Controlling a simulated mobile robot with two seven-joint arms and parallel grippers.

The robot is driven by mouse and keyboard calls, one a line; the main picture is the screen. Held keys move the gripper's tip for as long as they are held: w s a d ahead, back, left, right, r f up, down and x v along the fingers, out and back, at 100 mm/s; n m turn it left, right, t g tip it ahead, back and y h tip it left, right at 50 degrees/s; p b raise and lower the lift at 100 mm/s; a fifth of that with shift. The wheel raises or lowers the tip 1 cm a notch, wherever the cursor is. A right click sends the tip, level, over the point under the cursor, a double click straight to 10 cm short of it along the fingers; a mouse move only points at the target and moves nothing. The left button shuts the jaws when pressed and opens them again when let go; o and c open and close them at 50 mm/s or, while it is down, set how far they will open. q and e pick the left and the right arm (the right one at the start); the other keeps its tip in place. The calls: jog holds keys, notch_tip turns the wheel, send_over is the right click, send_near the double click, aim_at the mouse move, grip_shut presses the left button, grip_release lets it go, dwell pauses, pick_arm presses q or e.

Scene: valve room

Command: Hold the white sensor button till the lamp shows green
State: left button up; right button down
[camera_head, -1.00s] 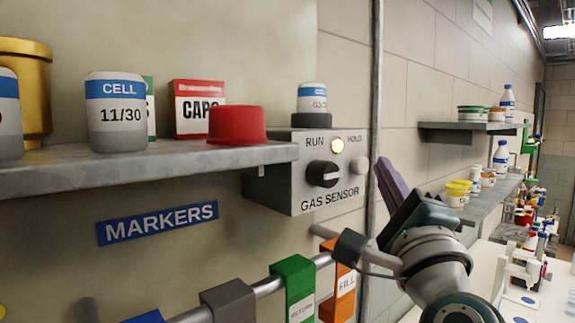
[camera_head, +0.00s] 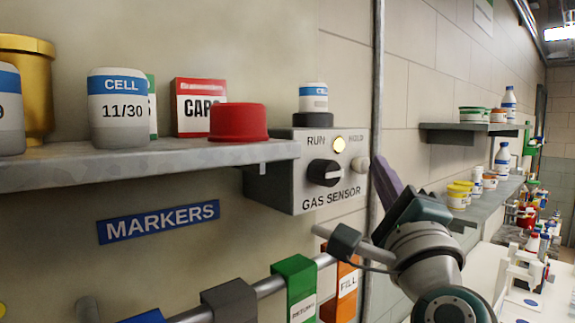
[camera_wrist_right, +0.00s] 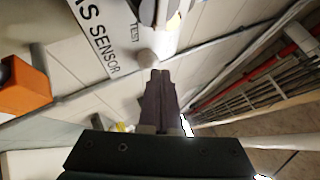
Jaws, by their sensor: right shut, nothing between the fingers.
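The grey gas sensor box (camera_head: 300,185) is on the wall at the right end of the shelf, with a black knob (camera_head: 324,173) between RUN and HOLD. Its lamp (camera_head: 339,144) glows pale yellow, not green. The white sensor button (camera_head: 361,163) sticks out at the box's right side; it also shows in the right wrist view (camera_wrist_right: 148,59), near the word TEST. My right gripper (camera_head: 379,160) is shut and empty, its dark fingertips (camera_wrist_right: 159,74) close beside the button. I cannot tell whether they touch it. My left gripper is out of view.
A metal shelf (camera_head: 150,164) at left holds a CELL jar (camera_head: 118,110), a red cap (camera_head: 238,122) and a CAPS box (camera_head: 199,105). Below runs a pipe with green (camera_head: 294,285) and orange (camera_head: 339,290) tags. A vertical conduit (camera_head: 376,70) stands behind my fingers.

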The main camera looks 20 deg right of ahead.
jog(key=shift+w+a+b, duration=0.2)
jog(key=shift+w+b, duration=0.1)
jog(key=shift+w, duration=0.15)
dwell(0.4)
dwell(0.6)
jog(key=shift+s, duration=0.1)
dwell(0.8)
jog(key=shift+s+d+p, duration=0.35)
jog(key=shift+s, duration=0.4)
jog(key=shift+s, duration=0.1)
jog(key=s, duration=0.1)
jog(key=s+d+p, duration=0.1)
jog(key=s, duration=0.1)
jog(key=s+d, duration=0.1)
jog(key=shift+s, duration=0.2)
